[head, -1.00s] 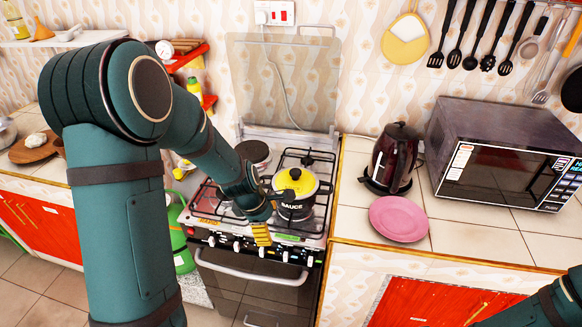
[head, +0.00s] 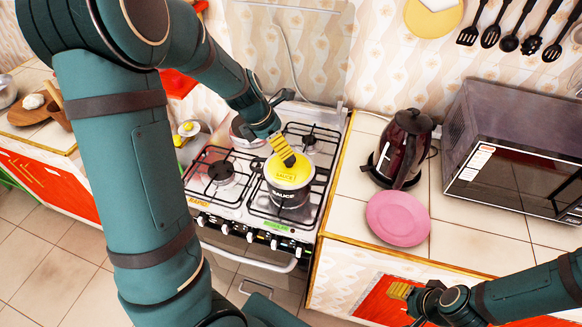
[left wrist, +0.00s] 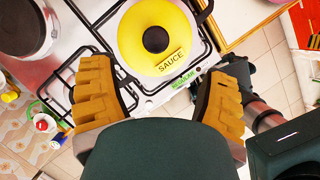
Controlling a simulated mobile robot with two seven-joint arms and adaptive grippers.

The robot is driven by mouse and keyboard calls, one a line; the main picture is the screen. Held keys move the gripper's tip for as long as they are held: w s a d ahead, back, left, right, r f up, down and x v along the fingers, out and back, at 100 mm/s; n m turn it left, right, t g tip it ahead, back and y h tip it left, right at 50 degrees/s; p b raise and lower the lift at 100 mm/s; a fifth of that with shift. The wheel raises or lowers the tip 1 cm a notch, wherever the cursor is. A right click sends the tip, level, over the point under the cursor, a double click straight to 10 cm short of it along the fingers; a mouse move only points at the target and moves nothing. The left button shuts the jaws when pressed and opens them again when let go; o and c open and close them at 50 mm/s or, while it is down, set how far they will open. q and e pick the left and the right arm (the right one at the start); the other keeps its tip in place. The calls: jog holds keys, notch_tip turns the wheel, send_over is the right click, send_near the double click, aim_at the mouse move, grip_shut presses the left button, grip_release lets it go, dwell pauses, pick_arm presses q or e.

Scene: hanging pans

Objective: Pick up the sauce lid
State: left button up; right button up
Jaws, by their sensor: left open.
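The yellow sauce lid (head: 287,178) has a dark round knob and a "SAUCE" label. It sits on a dark pot (head: 289,198) on the stove. In the left wrist view the lid (left wrist: 134,44) is at the top centre, beyond the fingers. My left gripper (head: 282,149) is just above the lid in the head view, over its far side. In the left wrist view its two yellow-padded fingers (left wrist: 158,98) are spread wide with nothing between them. My right gripper (head: 401,293) is at the lower right, in front of the counter, away from the lid; its finger gap is unclear.
The stove (head: 213,185) has several black grates and front knobs. A dark kettle (head: 401,150), a pink plate (head: 398,218) and a microwave (head: 520,145) stand on the right counter.

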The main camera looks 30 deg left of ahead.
aim_at(289, 160)
pick_arm(q)
jog(key=b+x, duration=0.1)
jog(key=x, duration=0.3)
jog(key=shift+w+f, duration=0.1)
jog(key=shift+f, duration=0.2)
jog(key=x, duration=0.1)
jog(key=b+x, duration=0.1)
jog(key=x, duration=0.2)
jog(key=shift+a+f+b, duration=0.25)
jog(key=shift+f+b, duration=0.05)
jog(key=shift+b, duration=0.05)
jog(key=shift+w+d+f, duration=0.1)
jog(key=shift+w+f, duration=0.15)
jog(key=shift+f, duration=0.2)
jog(key=shift+r, duration=0.1)
grip_shut()
